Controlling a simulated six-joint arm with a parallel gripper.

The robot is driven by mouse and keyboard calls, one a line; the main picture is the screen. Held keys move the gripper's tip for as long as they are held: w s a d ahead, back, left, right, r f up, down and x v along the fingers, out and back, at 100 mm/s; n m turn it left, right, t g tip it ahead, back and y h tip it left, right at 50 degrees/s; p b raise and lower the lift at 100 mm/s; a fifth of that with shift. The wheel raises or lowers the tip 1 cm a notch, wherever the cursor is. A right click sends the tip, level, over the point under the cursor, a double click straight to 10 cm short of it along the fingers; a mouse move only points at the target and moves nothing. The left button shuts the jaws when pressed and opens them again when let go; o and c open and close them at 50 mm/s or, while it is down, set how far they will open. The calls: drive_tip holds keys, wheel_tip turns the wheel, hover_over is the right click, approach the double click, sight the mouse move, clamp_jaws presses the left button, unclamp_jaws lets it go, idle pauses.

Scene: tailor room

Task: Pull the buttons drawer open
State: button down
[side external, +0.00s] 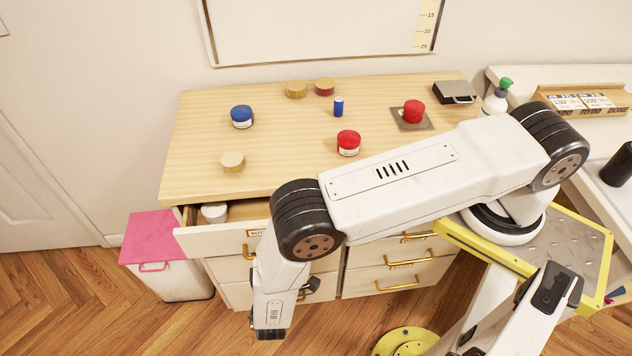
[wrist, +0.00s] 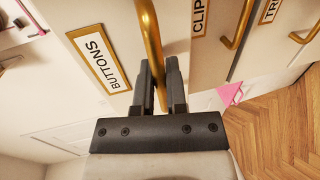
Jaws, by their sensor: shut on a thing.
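The buttons drawer (side external: 215,240) is the top left drawer of the wooden-topped cabinet. It stands partly open, with a white round container (side external: 214,212) visible inside. In the wrist view its front carries a brass-framed BUTTONS label (wrist: 102,62). My gripper (wrist: 160,65) is shut on the drawer's brass handle (wrist: 149,28), with the fingers on either side of the bar. In the side view my arm hides the right part of the drawer front, and the fingertips cannot be made out.
A pink-lidded bin (side external: 150,241) stands left of the drawers. Other closed drawers with brass handles (side external: 408,262) lie below and to the right. The cabinet top (side external: 195,130) holds several jars and tins, including a blue jar (side external: 241,117). Wood floor is clear in front.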

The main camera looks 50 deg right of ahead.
drive_tip(key=f+v, duration=0.1)
drive_tip(key=v, duration=0.5)
drive_tip(key=shift+s+a, duration=0.35)
drive_tip(key=shift+a, duration=0.05)
drive_tip(key=shift+f, duration=0.15)
drive_tip(key=c, duration=0.7)
unclamp_jaws()
drive_tip(key=shift+w+d, duration=0.1)
drive_tip(key=shift+d, duration=0.05)
